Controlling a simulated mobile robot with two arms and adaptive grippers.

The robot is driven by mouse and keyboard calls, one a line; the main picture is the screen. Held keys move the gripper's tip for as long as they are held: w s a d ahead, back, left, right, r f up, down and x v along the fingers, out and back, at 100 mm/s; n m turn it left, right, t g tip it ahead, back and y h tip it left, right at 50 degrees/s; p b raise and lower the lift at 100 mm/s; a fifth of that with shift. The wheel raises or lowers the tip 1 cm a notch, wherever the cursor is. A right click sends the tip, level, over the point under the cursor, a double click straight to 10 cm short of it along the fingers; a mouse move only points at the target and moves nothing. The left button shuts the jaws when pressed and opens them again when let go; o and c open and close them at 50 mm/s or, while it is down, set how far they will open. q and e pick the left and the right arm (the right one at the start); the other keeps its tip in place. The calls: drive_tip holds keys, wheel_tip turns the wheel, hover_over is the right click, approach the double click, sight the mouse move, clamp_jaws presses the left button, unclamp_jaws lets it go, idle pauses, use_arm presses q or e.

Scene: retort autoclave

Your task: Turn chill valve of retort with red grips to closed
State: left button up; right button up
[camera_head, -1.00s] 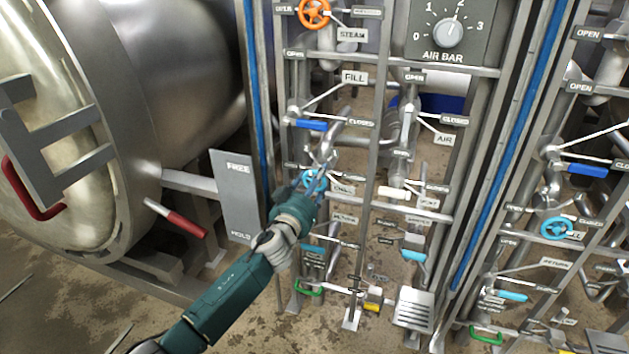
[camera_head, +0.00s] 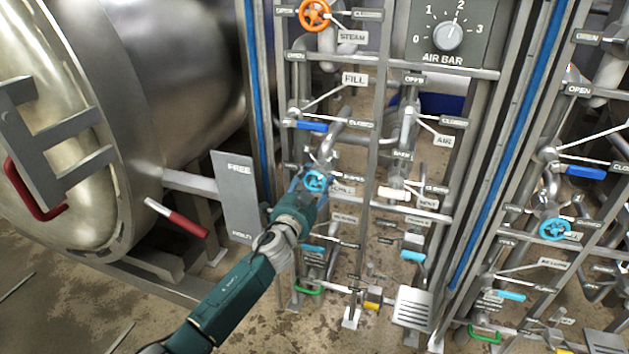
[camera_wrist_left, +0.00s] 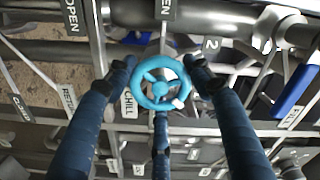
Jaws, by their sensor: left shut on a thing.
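The chill valve is a light-blue handwheel (camera_head: 315,181) on the pipe frame, beside a CHILL tag (camera_head: 342,190). My left gripper (camera_head: 309,186) reaches it from the lower left. In the left wrist view the blue wheel (camera_wrist_left: 160,83) sits between the fingers of my left gripper (camera_wrist_left: 160,75), which are closed on its rim from both sides, with a third finger below. A white mark shows on the wheel's lower right rim. The retort with red grips (camera_head: 35,190) stands at the left. My right gripper is not in view.
A blue FILL lever (camera_head: 311,126) is above the wheel and an orange STEAM wheel (camera_head: 314,14) higher up. A FREE/HOLD plate (camera_head: 238,195) and red-handled lever (camera_head: 176,218) are to the left. Another frame with a blue wheel (camera_head: 556,229) is at the right.

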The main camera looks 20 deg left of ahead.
use_arm(q)
drive_tip(key=shift+d+r+m, duration=0.1)
drive_tip(key=shift+r+m, duration=0.25)
drive_tip(key=shift+m, duration=0.65)
drive_tip(key=m, duration=0.5)
drive_tip(key=shift+f+p, duration=0.1)
drive_tip(key=shift+p, duration=0.25)
drive_tip(key=shift+d+f+m, duration=0.1)
drive_tip(key=shift+m, duration=1.5)
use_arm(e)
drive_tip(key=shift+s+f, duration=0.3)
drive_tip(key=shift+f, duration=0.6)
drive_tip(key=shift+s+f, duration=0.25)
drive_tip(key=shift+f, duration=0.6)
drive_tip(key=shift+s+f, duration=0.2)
use_arm(q)
drive_tip(key=shift+d+f, duration=0.1)
drive_tip(key=o, duration=1.2)
drive_tip(key=shift+d, duration=0.1)
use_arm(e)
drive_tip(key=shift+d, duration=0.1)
